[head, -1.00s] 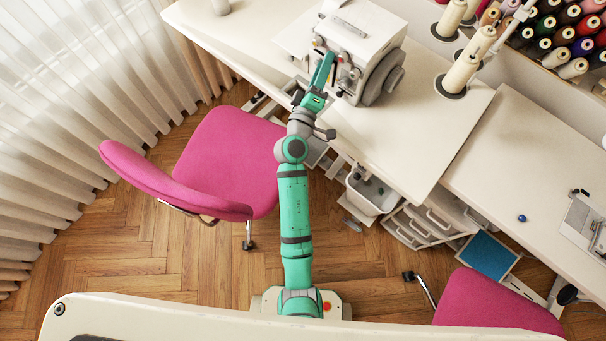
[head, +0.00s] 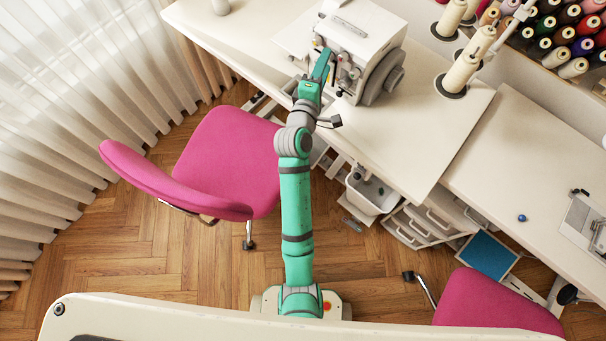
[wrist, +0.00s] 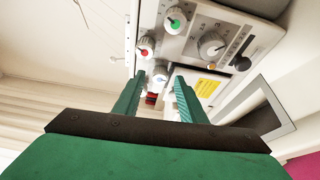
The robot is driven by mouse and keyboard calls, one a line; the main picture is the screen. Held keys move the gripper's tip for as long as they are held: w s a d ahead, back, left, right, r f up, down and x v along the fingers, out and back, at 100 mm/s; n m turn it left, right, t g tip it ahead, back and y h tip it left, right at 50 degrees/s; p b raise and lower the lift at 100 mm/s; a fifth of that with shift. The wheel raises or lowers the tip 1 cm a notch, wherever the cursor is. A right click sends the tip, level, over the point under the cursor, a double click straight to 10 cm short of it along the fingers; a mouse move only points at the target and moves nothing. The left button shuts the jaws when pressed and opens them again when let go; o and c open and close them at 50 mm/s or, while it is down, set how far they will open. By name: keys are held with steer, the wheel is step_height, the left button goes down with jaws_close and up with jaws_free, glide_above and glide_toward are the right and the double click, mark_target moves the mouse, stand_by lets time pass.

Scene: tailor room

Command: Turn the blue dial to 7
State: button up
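The white sewing machine (head: 361,36) stands on the table, and its front panel fills the upper part of the wrist view. A white dial with a bluish centre (wrist: 160,73), seemingly the blue dial, shows between my fingertips, low on the panel. Its pointer and numbers are too small to read. A green-centred dial (wrist: 176,20) and a red-centred dial (wrist: 145,47) sit above it. My gripper (wrist: 160,80) is open, one finger on each side of the blue dial; I cannot tell whether they touch it. In the head view my gripper (head: 323,65) is at the machine's front.
A large grey dial (wrist: 212,45) and a black knob (wrist: 241,64) are close on the right of the panel. Thread cones (head: 461,75) stand right of the machine. A pink chair (head: 226,160) is left of my arm. The tabletop (head: 410,135) in front is clear.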

steer(key=s+a+r+n+g, duration=0.35)
steer(key=s+n, duration=0.35)
steer(key=s, duration=0.3)
steer(key=s+f+m+y, duration=0.4)
steer(key=s+f+m, duration=0.6)
steer(key=s+f, duration=0.4)
steer(key=shift+s+d+f+t, duration=0.15)
steer(key=shift+s+f+t, duration=0.2)
steer(key=shift+s, duration=1.85)
